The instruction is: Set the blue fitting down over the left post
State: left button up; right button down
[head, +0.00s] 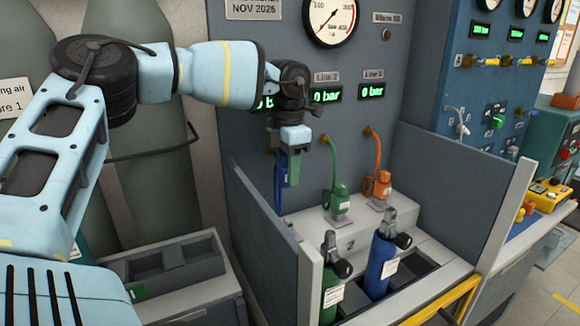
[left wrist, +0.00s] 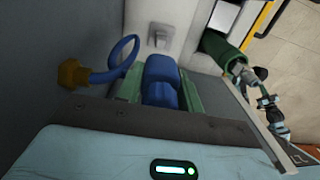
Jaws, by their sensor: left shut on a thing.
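My left gripper (head: 293,168) hangs beside the grey panel, above the left end of the bench. It is shut on the blue fitting (head: 281,172), which also shows between the green finger pads in the left wrist view (left wrist: 162,80). A blue hose (left wrist: 125,52) loops beside the fitting and meets a brass connector (left wrist: 72,75) on the panel. A short grey post (left wrist: 158,36) stands on the pale ledge just beyond the fitting, apart from it in the picture. In the head view the left post is hidden behind the side wall. My right gripper is not in view.
A green fitting (head: 338,200) and an orange fitting (head: 380,185) sit on the ledge to the right, with hoses to the panel. Green (head: 330,275) and blue (head: 385,262) cylinders stand in front. A grey side wall (head: 262,220) rises near my gripper.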

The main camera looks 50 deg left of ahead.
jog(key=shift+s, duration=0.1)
pick_arm(q)
jog(key=shift+s+d, duration=0.1)
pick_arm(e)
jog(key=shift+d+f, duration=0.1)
pick_arm(q)
jog(key=shift+f, duration=0.15)
jog(key=shift+f+b, duration=1.15)
jog(key=shift+f, duration=2.8)
jog(key=shift+r, duration=0.1)
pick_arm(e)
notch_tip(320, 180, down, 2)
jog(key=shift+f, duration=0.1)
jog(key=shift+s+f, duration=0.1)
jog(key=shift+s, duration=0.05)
pick_arm(q)
jog(key=shift+b, duration=0.4)
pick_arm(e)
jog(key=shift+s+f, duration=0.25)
